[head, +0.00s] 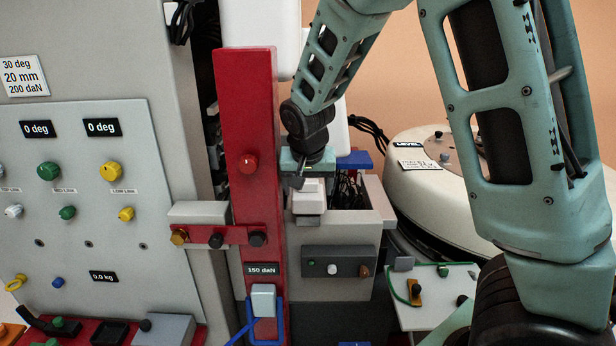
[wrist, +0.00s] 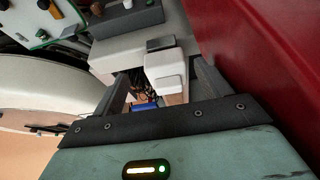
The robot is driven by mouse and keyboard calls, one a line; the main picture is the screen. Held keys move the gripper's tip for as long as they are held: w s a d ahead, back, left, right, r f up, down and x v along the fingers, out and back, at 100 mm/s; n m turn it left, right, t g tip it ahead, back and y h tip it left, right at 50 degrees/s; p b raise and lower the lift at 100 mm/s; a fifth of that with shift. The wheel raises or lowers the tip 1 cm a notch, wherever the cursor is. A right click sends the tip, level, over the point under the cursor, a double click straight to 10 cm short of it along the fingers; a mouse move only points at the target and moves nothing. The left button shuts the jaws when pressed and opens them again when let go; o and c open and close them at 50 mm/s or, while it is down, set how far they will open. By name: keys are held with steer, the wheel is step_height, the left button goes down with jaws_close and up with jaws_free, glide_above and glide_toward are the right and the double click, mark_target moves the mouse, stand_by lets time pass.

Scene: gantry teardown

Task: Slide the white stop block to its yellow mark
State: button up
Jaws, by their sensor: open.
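The white stop block (head: 309,196) sits on top of the light grey housing beside the red upright, below my gripper in the head view. In the wrist view the white block (wrist: 164,62) has a small grey plate on its near end. My gripper (head: 299,180) is open and points down over the block. In the wrist view one finger of my gripper (wrist: 160,86) is on each side of the block, with visible gaps. I cannot tell how deep the fingers reach. I cannot make out the yellow mark in either view.
The tall red upright (head: 251,120) stands close to the left of my gripper. A grey control panel (head: 85,210) with knobs is farther left. A round white machine (head: 440,175) stands at the right. Dark cables and a blue part (head: 355,159) lie just behind the block.

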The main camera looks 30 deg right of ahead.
steer(key=p, duration=0.3)
glide_above(308, 181)
steer(key=s, duration=0.2)
steer(key=shift+w+a+f, duration=0.1)
steer(key=shift+w+a, duration=0.15)
steer(key=shift+a, duration=0.2)
steer(key=p+x, duration=0.1)
steer(key=x, duration=0.2)
steer(key=shift+f, duration=0.3)
steer(key=shift+w+f, duration=0.15)
steer(key=shift+f, duration=0.35)
